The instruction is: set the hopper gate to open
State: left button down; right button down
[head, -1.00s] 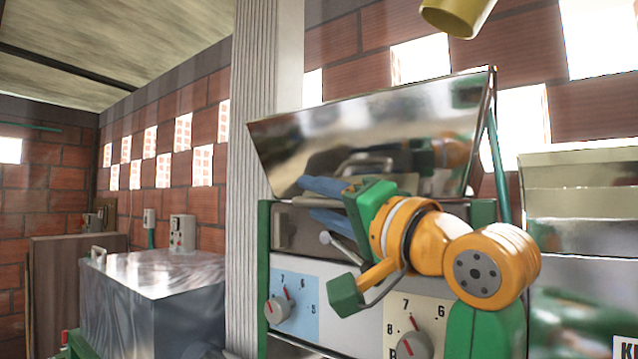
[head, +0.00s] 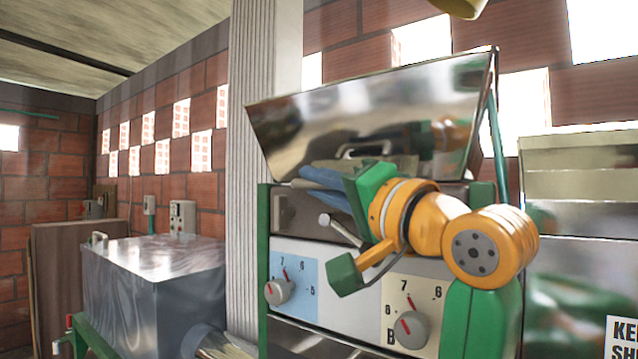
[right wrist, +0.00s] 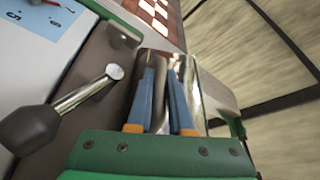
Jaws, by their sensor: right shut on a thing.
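The hopper (head: 300,130) is a shiny metal tray on top of the green-framed machine. My right gripper (head: 312,182) reaches in from the right, its blue fingers at the front just below the hopper's lower edge. In the right wrist view the fingers (right wrist: 162,95) are close together around a shiny metal part, which I take to be the hopper gate; the fingers hide most of it. How far the gate is drawn I cannot tell. My left gripper is not in view.
A metal lever (head: 325,219) with a dark knob (right wrist: 28,130) sits close below the fingers. Two dials, the left (head: 277,291) and the right (head: 411,329), are on the front panel. A metal box (head: 150,285) stands at left, beyond a grey column (head: 262,150).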

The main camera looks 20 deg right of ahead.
dwell(0.8)
jog(key=shift+s+a+f+b, duration=0.15)
jog(key=shift+s+a+b, duration=0.1)
jog(key=shift+a+b, duration=0.1)
jog(key=s+a+b, duration=0.1)
jog(key=a, duration=0.1)
jog(key=s+a+b, duration=0.1)
jog(key=s+a, duration=0.1)
jog(key=c, duration=1.2)
grip_release()
jog(key=shift+s, duration=0.1)
jog(key=o, duration=0.4)
jog(key=shift+a, duration=0.1)
jog(key=shift+c, duration=0.2)
jog(key=shift+s+a, duration=0.1)
jog(key=shift+a, duration=0.05)
